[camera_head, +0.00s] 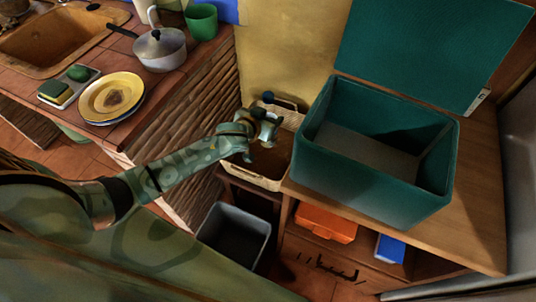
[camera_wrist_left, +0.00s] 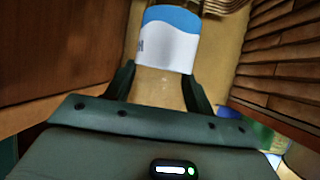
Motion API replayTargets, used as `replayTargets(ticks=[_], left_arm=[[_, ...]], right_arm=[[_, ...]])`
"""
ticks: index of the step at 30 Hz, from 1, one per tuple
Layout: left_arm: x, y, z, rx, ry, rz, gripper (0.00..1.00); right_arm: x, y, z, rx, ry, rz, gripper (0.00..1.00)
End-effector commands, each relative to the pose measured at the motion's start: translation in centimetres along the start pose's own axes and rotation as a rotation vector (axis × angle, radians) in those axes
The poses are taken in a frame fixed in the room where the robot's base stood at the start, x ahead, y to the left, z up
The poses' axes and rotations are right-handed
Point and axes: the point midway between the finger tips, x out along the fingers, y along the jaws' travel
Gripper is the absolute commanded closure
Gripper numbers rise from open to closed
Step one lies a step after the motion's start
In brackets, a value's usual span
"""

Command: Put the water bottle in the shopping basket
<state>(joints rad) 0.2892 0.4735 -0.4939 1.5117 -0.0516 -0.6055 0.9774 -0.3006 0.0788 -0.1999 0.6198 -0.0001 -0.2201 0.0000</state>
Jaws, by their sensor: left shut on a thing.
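My left gripper (camera_head: 267,130) reaches in from the left and is over the beige basket (camera_head: 252,180). In the left wrist view it is shut on the water bottle (camera_wrist_left: 165,45), which has a blue and white label and a clear body between the fingers. In the head view the bottle is hard to make out at the gripper. The basket has a pale rim and stands between the brick counter and the teal box. Part of it is hidden by the gripper. I cannot tell whether the bottle touches the basket. My right gripper is not in view.
A large open teal box (camera_head: 325,165) stands on the wooden cabinet (camera_head: 475,190), close right of the gripper. The brick counter (camera_head: 190,100) is close left, with a plate (camera_head: 112,97), a pot (camera_head: 160,48) and a green cup (camera_head: 201,22). A grey bin (camera_head: 234,236) stands below.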

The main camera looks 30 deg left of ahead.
Motion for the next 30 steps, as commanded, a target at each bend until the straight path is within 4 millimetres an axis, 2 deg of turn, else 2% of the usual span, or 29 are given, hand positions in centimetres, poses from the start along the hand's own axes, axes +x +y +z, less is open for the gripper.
replayTargets(ticks=[1,4,11,18,25,30], left_arm=[[1.8,-0.4,3.0,0.01,-0.009,0.011,0.79],[3.3,-0.4,5.4,0.019,-0.007,0.035,0.79],[4.6,-0.2,7.3,0.026,0.0,0.053,0.79],[6.9,-0.2,11.7,0.027,-0.005,0.055,0.79],[8.0,-0.1,13.6,0.026,-0.002,0.055,0.79],[9.3,-0.1,16.1,0.026,-0.004,0.056,0.79]], right_arm=[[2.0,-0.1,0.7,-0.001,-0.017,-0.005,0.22],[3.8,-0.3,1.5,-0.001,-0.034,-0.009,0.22],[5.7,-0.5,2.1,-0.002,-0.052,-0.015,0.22],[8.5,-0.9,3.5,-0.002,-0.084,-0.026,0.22],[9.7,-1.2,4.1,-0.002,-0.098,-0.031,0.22],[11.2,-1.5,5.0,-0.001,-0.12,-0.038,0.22]])
